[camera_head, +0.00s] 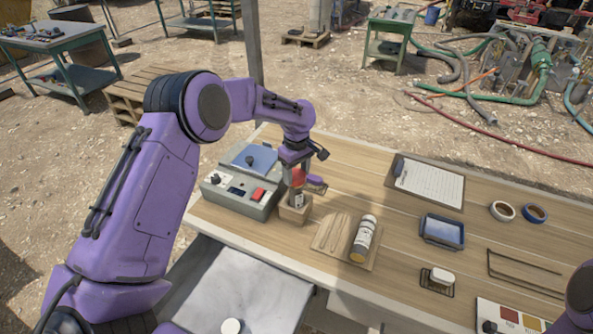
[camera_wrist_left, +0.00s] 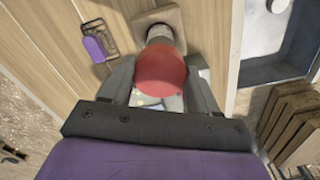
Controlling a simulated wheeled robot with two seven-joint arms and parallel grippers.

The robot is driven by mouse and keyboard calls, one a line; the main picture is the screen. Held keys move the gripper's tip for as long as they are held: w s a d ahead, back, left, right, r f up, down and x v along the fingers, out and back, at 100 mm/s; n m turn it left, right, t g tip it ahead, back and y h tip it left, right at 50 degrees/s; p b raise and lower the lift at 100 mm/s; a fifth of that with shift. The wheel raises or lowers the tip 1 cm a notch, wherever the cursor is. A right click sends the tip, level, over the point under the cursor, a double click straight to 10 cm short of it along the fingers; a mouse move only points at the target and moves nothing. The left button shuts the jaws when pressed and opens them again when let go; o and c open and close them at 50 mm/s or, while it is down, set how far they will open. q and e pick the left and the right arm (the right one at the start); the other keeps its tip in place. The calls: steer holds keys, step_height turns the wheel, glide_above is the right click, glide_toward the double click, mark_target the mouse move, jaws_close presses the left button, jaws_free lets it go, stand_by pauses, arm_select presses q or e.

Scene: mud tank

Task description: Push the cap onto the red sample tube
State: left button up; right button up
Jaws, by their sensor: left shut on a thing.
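A red rounded cap (camera_head: 298,176) sits between the fingers of my left gripper (camera_head: 296,180), which is shut on it. In the left wrist view the red cap (camera_wrist_left: 160,72) fills the space between the two grey fingers. Directly below it a grey tube with a pale label (camera_head: 298,199) stands upright in a square wooden block (camera_head: 294,213). The tube (camera_wrist_left: 160,33) also shows beyond the cap in the wrist view. The cap is in line with the tube's top; how far it is seated on the tube is hidden. My right gripper is out of view.
A grey-green instrument box (camera_head: 238,196) stands close left of the block. A purple piece (camera_head: 316,184) in a small wire holder is just right. A blue tray (camera_head: 442,232) is further right. The table's front edge is near.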

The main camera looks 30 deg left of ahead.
arm_select(q)
steer(key=shift+f, duration=1.25)
stand_by(1.9)
steer(key=o, duration=1.3)
steer(key=shift+r, duration=3.55)
jaws_close()
